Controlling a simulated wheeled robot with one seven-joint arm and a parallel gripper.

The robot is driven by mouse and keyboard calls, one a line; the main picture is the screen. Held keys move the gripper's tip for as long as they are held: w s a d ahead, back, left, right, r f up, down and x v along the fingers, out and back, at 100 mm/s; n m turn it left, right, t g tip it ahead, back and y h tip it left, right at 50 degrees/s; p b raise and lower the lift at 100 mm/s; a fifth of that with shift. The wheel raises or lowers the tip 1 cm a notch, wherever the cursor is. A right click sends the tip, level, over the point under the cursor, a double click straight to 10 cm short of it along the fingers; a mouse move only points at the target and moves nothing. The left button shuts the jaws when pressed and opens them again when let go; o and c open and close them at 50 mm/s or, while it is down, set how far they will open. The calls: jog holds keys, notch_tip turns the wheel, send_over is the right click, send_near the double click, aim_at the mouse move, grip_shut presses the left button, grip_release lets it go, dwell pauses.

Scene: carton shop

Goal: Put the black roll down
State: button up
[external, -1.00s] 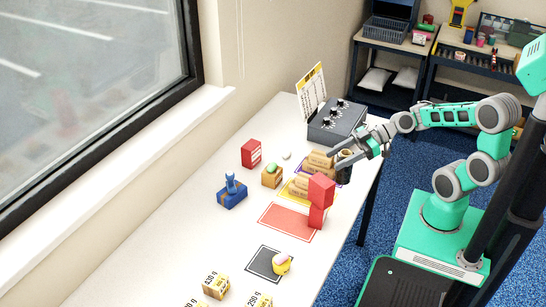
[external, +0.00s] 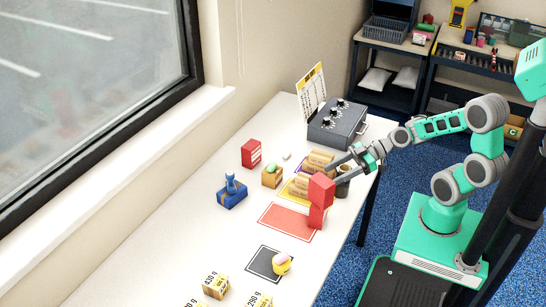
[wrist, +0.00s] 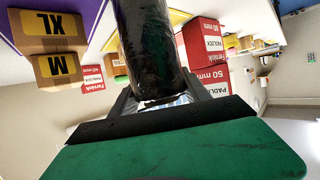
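The black roll (wrist: 148,45) is upper centre in the wrist view, dark and glossy, its top cut off by the frame. My gripper (wrist: 162,97) has one finger on each side of it and is shut on it. In the external view my gripper (external: 334,173) is at the table's right edge, behind the stacked red boxes (external: 319,201). The roll (external: 343,187) shows there as a small dark upright cylinder with a brown top, partly hidden by the fingers. I cannot tell whether its base touches the table. A black mat (external: 257,261) lies nearer the front.
A yellow and pink item (external: 281,263) sits on the black mat. A red mat (external: 282,222) is mostly bare beside the red boxes. A grey control box (external: 337,122) stands behind. A blue tool (external: 231,192) is left.

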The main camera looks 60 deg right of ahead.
jog(key=o, duration=0.3)
jog(key=shift+o, duration=0.2)
jog(key=shift+r, duration=0.3)
jog(key=r+p+v, duration=0.1)
jog(key=p+v, duration=0.4)
jog(key=v, duration=0.6)
jog(key=f+g+h, duration=0.1)
jog(key=f, duration=0.1)
jog(key=s+f+m+g+h, duration=0.1)
jog(key=f+g, duration=0.1)
jog(key=f, duration=0.1)
jog(key=s+f+m+g+h, duration=0.1)
jog(key=f+g, duration=0.1)
jog(key=shift+a+f+h, duration=0.3)
jog(key=shift+h, duration=0.1)
jog(key=r+m+h, duration=0.1)
jog(key=m+h, duration=0.1)
jog(key=d+r+m+h, duration=0.1)
jog(key=r+m, duration=0.1)
jog(key=d+r+m+g+h, duration=0.1)
jog(key=m+h, duration=0.1)
jog(key=m, duration=0.1)
jog(key=shift+s+d+r+h, duration=0.1)
jog(key=shift+r+h, duration=0.1)
jog(key=shift+h, duration=0.1)
